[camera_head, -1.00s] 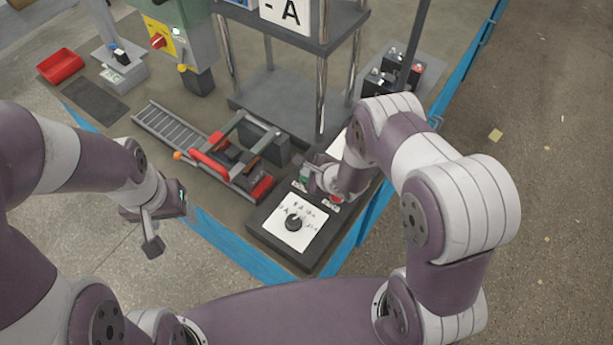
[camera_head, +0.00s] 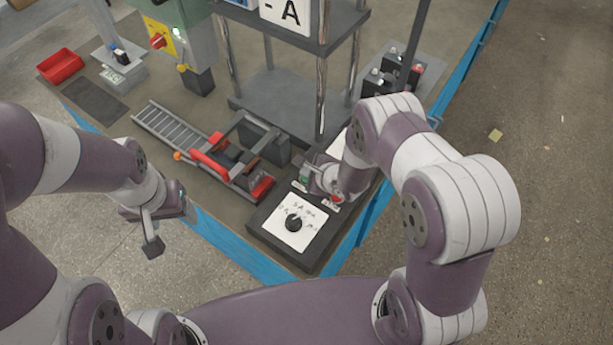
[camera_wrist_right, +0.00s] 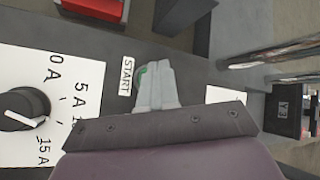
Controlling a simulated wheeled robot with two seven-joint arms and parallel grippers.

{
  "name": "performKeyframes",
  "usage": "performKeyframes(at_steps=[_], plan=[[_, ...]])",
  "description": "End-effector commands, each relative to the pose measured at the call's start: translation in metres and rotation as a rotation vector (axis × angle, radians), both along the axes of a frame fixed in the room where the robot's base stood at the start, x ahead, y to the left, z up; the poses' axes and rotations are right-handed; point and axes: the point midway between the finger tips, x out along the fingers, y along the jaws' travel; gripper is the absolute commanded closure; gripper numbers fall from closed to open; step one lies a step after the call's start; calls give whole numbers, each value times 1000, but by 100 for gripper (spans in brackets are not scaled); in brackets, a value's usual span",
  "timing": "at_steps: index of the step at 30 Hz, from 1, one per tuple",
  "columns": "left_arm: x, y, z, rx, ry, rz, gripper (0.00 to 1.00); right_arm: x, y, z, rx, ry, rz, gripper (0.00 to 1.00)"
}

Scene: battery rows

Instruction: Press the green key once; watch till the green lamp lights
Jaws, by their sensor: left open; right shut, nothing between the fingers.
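The green key (camera_wrist_right: 141,77) is beside the white START label (camera_wrist_right: 125,76) on the dark control box (camera_head: 262,229). In the right wrist view, only a green edge shows past my right gripper (camera_wrist_right: 157,72). The fingers are shut and empty, over or right beside the key; I cannot tell whether they touch it or whether it is pressed in. In the head view, the key (camera_head: 304,177) shows by the right gripper. My left gripper (camera_head: 168,228) is open and empty, in front of the table's near edge. A small pale-green light (camera_head: 177,31) shows on the green machine; I cannot tell whether it is the lamp.
The box carries a black knob (camera_head: 294,223) on a white dial and a red button (camera_head: 337,199). A red-handled clamp fixture (camera_head: 208,163) is left of it. A press frame (camera_head: 272,88) stands behind. Black batteries (camera_head: 378,82) stand at the back right.

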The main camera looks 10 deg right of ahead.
Motion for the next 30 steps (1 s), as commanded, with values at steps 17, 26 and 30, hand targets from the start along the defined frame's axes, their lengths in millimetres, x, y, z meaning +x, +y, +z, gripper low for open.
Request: performKeyframes(at_steps=[17, 26, 30], plan=[[0, 0, -5, 0, 0, 0, 35, 0, 0, -9, -1, 1, 0, 100], [0, 0, -5, 0, 0, 0, 35, 0, 0, -9, 0, 0, 0, 100], [0, 0, -5, 0, 0, 0, 35, 0, 0, -10, 0, 0, 0, 100]])
